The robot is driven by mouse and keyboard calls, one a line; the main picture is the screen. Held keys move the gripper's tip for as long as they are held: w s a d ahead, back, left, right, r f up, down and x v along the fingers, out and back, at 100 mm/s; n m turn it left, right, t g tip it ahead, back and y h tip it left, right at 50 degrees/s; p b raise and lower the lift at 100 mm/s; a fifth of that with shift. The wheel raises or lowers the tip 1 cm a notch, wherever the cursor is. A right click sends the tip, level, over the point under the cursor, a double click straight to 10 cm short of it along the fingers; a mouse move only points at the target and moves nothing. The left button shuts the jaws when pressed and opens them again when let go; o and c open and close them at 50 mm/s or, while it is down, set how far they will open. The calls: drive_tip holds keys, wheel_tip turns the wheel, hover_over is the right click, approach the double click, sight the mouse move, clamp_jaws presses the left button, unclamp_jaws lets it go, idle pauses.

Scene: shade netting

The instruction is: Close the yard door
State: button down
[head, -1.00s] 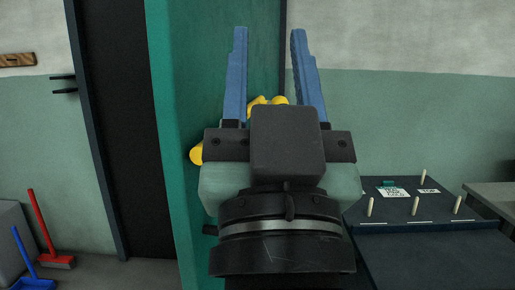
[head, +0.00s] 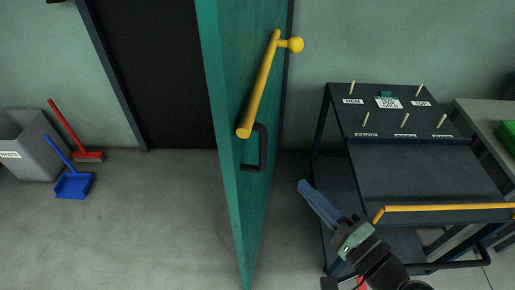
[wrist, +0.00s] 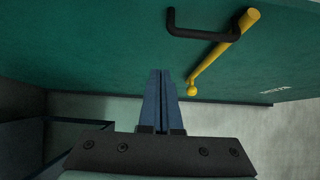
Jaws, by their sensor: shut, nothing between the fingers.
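The yard door (head: 232,205) is a green leaf that stands open, seen nearly edge-on, with the dark doorway (head: 155,75) to its left. Its right face carries a long yellow lever (head: 258,88) with a round knob and a black pull handle (head: 262,150). My gripper (head: 306,186) is to the right of the door, lower than the pull handle, shut and empty. In the wrist view its blue fingers (wrist: 161,75) lie together and point at the green door face (wrist: 90,40). The black handle (wrist: 205,33) and yellow lever (wrist: 222,52) are ahead and to the right. Contact with the door cannot be told.
A dark cart (head: 415,170) with pegs, labels and a yellow rail stands right of the door, close to my arm. A grey bin (head: 30,145), a red broom (head: 88,155) and a blue dustpan (head: 74,184) are at the left.

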approach(248, 147)
drive_tip(key=w, duration=0.4)
drive_tip(key=shift+w+a+p, duration=0.2)
drive_tip(key=shift+a+p, duration=0.15)
drive_tip(key=shift+a, duration=0.25)
drive_tip(key=shift+w+a+p, duration=0.25)
drive_tip(key=shift+a+p, duration=0.1)
drive_tip(key=shift+a, duration=0.2)
drive_tip(key=shift+w+a, duration=0.1)
drive_tip(key=shift+a, duration=0.35)
drive_tip(key=shift+a, duration=0.1)
